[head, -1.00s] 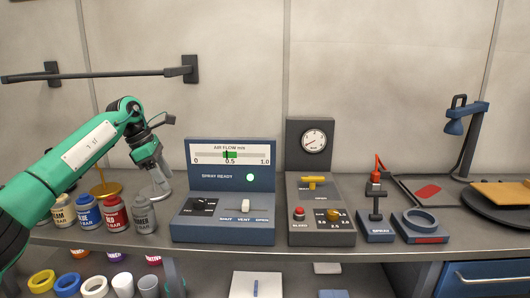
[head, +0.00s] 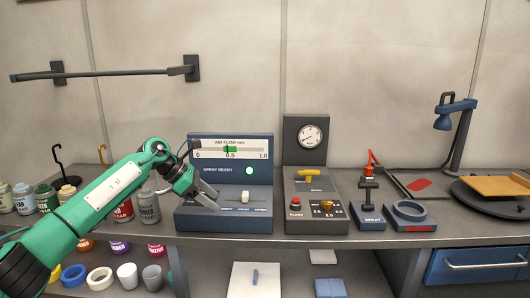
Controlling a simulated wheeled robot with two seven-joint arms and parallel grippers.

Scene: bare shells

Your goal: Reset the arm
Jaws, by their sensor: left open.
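My left arm, green with black joints, reaches in from the lower left of the head view. Its left gripper (head: 207,201) is open and empty, with its fingers pointing down and right. It is in front of the left part of the blue air flow panel (head: 257,218) and hides the panel's dark left knob. I cannot tell whether the fingertips touch the panel. My right gripper is not in view.
A grey valve box (head: 290,226) with a gauge (head: 310,137) stands right of the panel. A spray stand (head: 369,216), a ring holder (head: 412,226) and a blue lamp (head: 455,112) are farther right. Several cans stand behind my arm. A shelf below holds rings and cups.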

